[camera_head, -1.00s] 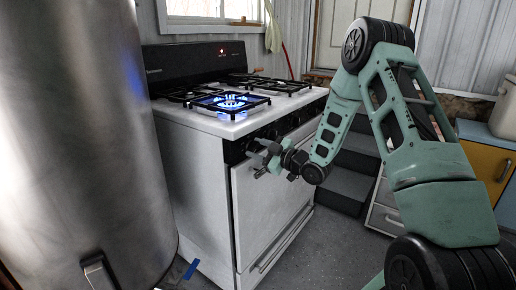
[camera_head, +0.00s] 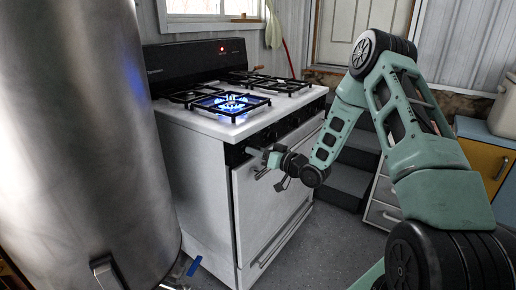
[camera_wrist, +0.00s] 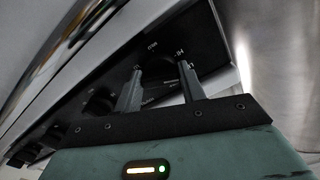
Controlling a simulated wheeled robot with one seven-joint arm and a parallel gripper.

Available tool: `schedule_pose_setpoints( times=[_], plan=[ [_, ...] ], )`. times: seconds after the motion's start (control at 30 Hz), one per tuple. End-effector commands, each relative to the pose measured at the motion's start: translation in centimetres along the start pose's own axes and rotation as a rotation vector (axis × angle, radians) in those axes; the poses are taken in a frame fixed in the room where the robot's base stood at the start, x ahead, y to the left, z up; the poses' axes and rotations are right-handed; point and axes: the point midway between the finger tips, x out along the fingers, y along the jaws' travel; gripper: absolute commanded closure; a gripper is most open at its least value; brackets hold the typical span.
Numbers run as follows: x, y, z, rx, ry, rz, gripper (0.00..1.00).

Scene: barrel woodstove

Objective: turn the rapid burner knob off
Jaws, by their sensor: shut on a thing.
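The white stove (camera_head: 195,165) stands left of my arm, with a dark knob panel along its front. A blue flame (camera_head: 230,103) burns on the front burner at the near end. In the wrist view, a dark round knob (camera_wrist: 160,74) sits between the two fingers of my gripper (camera_wrist: 160,82). The fingers are closed on its sides, and printed marks show around it. In the head view my gripper (camera_head: 258,155) is at the near end of the panel, and its fingers hide the knob. Which burner this knob serves is not readable.
More knobs (camera_wrist: 98,104) line the panel beside the held one. A large metal cylinder (camera_head: 85,140) stands close on the left. Dark steps (camera_head: 345,185) and drawers are behind my arm.

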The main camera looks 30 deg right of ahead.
Motion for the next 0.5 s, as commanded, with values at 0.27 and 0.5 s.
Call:
schedule_pose_setpoints(
  times=[0.27, 0.5],
  plan=[
    [-0.18, -0.03, 0.00, 0.268, -0.005, 0.004, 0.83],
    [-0.18, -0.04, -0.03, 0.495, -0.004, 0.005, 0.83]
  ],
)
